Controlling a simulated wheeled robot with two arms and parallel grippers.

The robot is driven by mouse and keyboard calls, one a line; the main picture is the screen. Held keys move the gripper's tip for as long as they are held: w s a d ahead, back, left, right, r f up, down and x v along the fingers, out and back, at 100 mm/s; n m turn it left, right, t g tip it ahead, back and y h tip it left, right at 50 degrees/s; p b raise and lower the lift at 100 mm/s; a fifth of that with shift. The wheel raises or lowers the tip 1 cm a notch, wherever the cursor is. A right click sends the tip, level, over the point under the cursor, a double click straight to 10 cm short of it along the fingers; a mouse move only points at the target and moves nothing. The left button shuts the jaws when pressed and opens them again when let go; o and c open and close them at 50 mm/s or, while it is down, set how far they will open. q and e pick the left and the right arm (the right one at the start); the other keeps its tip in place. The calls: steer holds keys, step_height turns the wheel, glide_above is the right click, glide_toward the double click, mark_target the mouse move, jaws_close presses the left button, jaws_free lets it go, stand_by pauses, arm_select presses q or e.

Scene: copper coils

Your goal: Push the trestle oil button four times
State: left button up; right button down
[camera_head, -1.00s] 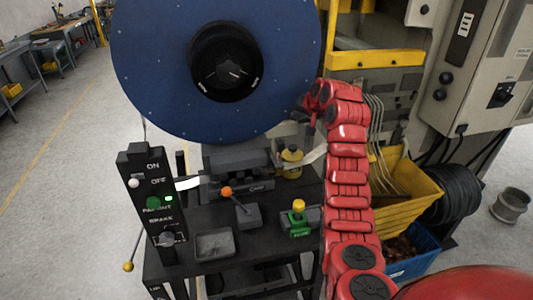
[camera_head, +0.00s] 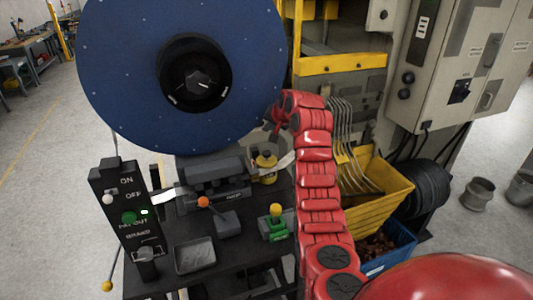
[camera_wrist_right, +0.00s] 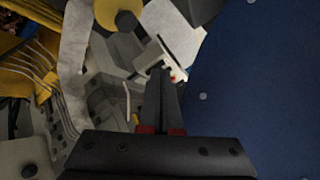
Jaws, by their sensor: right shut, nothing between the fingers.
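A yellow knob (camera_head: 276,209) stands on a small green-based unit (camera_head: 275,229) on the black trestle table. A small yellow container (camera_head: 265,168) with a dark top stands behind it. I cannot tell for sure which is the oil button. My right arm rises on the right of the table and its hand end reaches the right edge of the blue reel, where the fingers are mostly hidden. In the right wrist view my right gripper (camera_wrist_right: 163,75) is shut and empty, with the reel close on the right. My left gripper is not in view.
A large blue reel (camera_head: 120,80) stands over the table's back. A black control panel (camera_head: 120,215) is at left, beside an orange-knobbed lever (camera_head: 203,202) and a grey tray (camera_head: 195,257). Yellow (camera_head: 375,205) and blue (camera_head: 390,255) bins stand right of my arm.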

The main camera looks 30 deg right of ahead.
glide_above(268, 154)
step_height(268, 154, down, 6)
steer(key=shift+s+a+f+b, duration=0.1)
steer(key=shift+a+b, duration=0.05)
steer(key=shift+b, duration=0.25)
steer(key=shift+f, duration=0.5)
steer(key=shift+r, duration=0.1)
stand_by(1.2)
steer(key=shift+f+b, duration=0.5)
steer(key=shift+b, duration=0.1)
